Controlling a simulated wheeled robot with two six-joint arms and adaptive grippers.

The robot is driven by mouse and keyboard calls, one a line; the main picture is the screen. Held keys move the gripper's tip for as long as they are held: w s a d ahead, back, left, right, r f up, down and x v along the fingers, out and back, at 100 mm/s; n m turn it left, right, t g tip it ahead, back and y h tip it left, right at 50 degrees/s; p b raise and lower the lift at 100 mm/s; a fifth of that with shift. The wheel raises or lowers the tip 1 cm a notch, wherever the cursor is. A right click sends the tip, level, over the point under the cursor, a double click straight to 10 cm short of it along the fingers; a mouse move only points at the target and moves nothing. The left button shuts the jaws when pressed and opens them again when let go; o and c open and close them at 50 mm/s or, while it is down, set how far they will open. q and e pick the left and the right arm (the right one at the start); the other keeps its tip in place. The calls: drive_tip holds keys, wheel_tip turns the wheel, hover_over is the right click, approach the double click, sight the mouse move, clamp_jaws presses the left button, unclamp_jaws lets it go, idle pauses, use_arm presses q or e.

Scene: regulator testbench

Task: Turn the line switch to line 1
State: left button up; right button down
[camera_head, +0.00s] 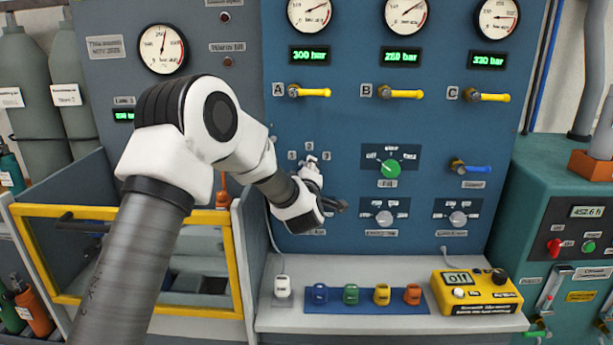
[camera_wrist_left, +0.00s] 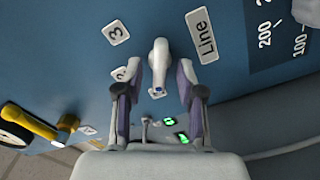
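The line switch (camera_wrist_left: 158,62) is a pale lever knob on the blue panel, in the left wrist view. Its "3" label (camera_wrist_left: 116,32) and "Line" plate (camera_wrist_left: 207,35) show beside it; the "2" label is partly covered by a finger. My left gripper (camera_wrist_left: 160,75) is open, with one finger on each side of the knob and a gap showing on both sides. In the head view my left gripper (camera_head: 312,168) is at the panel and hides much of the switch. The "1" label (camera_head: 292,155) shows to its left. I cannot tell which number the knob points at. My right gripper is out of view.
Valves A, B and C (camera_head: 400,93) with yellow handles sit above. A green selector knob (camera_head: 390,168) and a blue-handled valve (camera_head: 472,168) are to the right. Below is a shelf with a blue tray (camera_head: 335,305) of coloured parts and a yellow meter (camera_head: 477,292).

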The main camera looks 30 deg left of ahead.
use_arm(q)
drive_tip(key=v, duration=1.1)
drive_tip(key=shift+s, duration=0.25)
drive_tip(key=shift+d+f, duration=0.1)
